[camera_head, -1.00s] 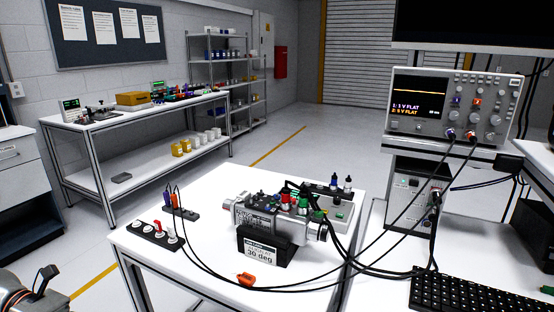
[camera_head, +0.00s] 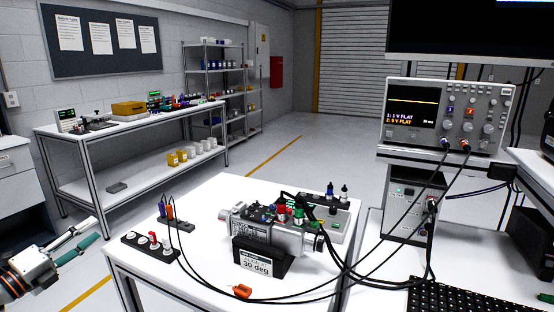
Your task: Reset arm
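The servo unit (camera_head: 266,236) is a grey cylindrical body on a black stand, with a label reading "30 deg". It stands on the white table (camera_head: 200,283), with red, green and dark connectors on its top. My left gripper (camera_head: 94,230) is at the lower left, outside the table's left edge and apart from everything on it. Its two fingers, one grey and one teal along its length, point up and right with a gap between them. I see nothing held between them. My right gripper is not in view.
A black strip with red and white switches (camera_head: 151,246) lies near the table's left corner. Black cables (camera_head: 300,298) loop from the table to the oscilloscope (camera_head: 445,115) at right. An orange piece (camera_head: 242,291) lies near the front edge. The floor left of the table is clear.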

